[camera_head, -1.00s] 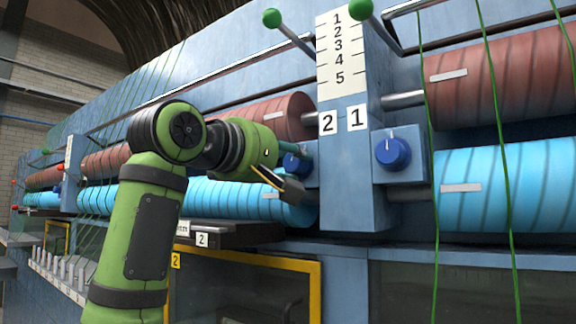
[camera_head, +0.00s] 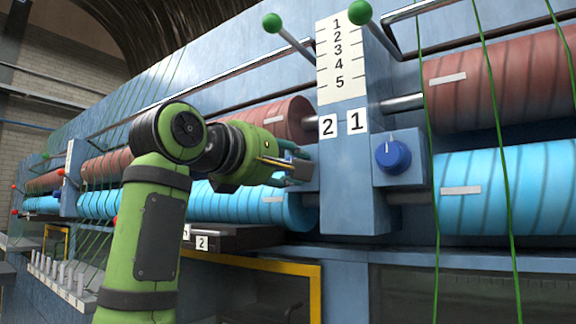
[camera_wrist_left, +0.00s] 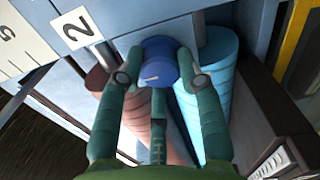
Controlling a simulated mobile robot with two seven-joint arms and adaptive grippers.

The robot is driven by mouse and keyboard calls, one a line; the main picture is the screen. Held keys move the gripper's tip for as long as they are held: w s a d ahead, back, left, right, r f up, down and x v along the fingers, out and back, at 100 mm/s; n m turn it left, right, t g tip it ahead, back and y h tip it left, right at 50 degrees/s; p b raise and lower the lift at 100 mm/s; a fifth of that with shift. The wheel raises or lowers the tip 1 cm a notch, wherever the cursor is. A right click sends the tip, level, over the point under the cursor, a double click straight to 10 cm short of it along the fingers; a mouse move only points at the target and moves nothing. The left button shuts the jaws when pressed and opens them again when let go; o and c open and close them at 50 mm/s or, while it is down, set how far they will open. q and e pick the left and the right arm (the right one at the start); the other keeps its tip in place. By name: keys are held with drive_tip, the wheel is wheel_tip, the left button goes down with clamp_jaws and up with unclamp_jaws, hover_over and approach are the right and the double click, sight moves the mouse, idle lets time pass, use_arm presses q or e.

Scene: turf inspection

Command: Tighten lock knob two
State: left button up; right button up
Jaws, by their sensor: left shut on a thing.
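Lock knob two is a blue round knob (camera_wrist_left: 159,62) with a white pointer mark. In the left wrist view it sits between the green fingers of my left gripper (camera_wrist_left: 160,80), which is shut on it. In the head view my left gripper (camera_head: 290,168) is at the block left of the post, beside the "2" label (camera_head: 327,126); there the knob is hidden behind the fingers. The other blue knob (camera_head: 393,156), by the "1" label (camera_head: 357,120), stands free with its pointer up. My right gripper is not in view.
A post with a numbered scale (camera_head: 340,55) rises beside the knobs. Red rollers (camera_head: 500,80) and cyan rollers (camera_head: 505,185) run along the blue machine. Green-tipped levers (camera_head: 272,22) stick out above. A yellow frame (camera_head: 312,290) is below. Green cords hang at the right.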

use_arm(q)
drive_tip(key=o, duration=1.1)
drive_tip(key=shift+d, duration=0.1)
drive_tip(key=shift+o, duration=0.2)
drive_tip(key=v, duration=1.2)
